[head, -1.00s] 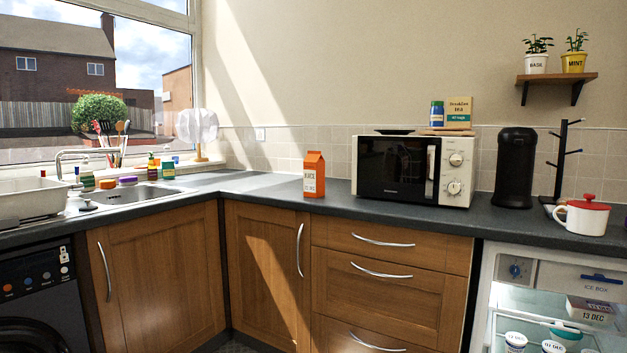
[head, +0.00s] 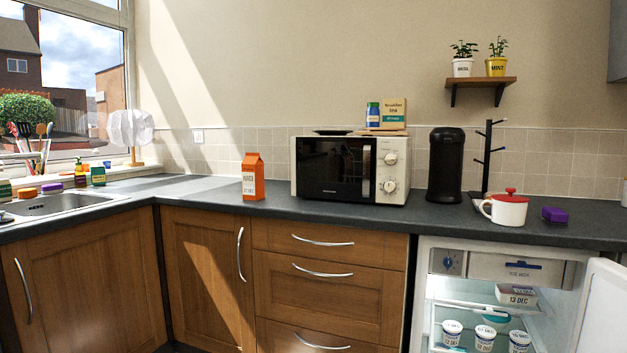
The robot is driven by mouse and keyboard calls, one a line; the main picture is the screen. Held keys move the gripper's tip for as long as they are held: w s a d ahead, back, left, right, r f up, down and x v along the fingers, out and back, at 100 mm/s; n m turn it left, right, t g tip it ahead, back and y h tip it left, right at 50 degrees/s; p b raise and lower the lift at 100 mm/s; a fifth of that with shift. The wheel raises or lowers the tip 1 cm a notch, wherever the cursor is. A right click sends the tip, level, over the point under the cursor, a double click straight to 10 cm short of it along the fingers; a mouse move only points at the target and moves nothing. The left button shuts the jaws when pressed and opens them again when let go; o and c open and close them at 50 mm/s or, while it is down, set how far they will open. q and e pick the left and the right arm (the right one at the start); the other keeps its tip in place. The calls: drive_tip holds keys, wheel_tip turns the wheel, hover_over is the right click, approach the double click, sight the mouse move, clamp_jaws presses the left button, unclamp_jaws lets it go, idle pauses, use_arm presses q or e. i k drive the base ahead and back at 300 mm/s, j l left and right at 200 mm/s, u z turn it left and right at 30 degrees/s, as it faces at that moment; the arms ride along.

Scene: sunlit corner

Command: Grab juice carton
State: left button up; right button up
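The orange juice carton (head: 253,177) stands upright on the dark worktop, just left of the microwave. It has a gabled top and a white label on its front. It stands apart from the microwave, with bare worktop in front of it. Neither of my grippers shows in the head view.
The microwave (head: 335,168) stands right of the carton. Further right are a black coffee machine (head: 445,165), a mug tree (head: 487,158), a white and red mug (head: 507,208) and a purple item (head: 555,215). The fridge (head: 497,262) stands open below. The sink (head: 62,204) is at left.

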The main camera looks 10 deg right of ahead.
sight(252, 166)
drive_tip(key=i+j+z, duration=0.15)
drive_tip(key=z, duration=0.25)
drive_tip(key=j+z, duration=0.35)
drive_tip(key=i+j+z, duration=0.1)
drive_tip(key=j+z, duration=0.65)
drive_tip(key=j, duration=0.65)
